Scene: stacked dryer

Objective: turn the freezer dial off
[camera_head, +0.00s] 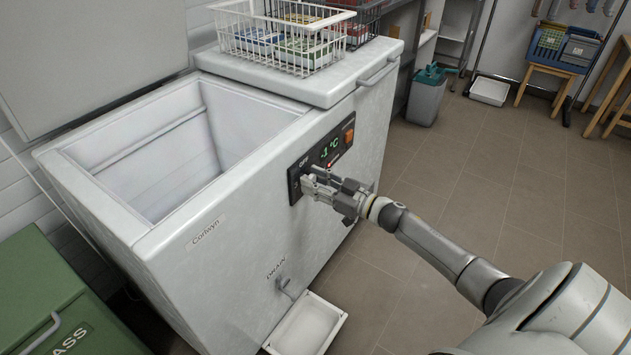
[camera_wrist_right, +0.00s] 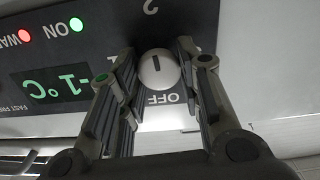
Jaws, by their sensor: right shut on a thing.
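The freezer (camera_head: 230,215) is a white chest with its left compartment open. Its black control panel (camera_head: 337,146) is on the front and has a green -1 °C display (camera_head: 331,148). In the right wrist view the dial (camera_wrist_right: 153,80) is a round white knob with a short dark line on its upper half. The OFF label (camera_wrist_right: 162,99) sits just below the knob, and a 2 is above. My right gripper (camera_head: 307,181) is at the panel, with its fingers on both sides of the knob (camera_wrist_right: 158,56), shut on it. It hides the dial in the head view. My left gripper is not in view.
A wire basket (camera_head: 280,37) of packets stands on the freezer's closed right lid. A drain spout (camera_head: 288,287) and a white tray (camera_head: 307,325) are low in front. A green chest (camera_head: 40,285) stands at left. The floor to the right is mostly clear.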

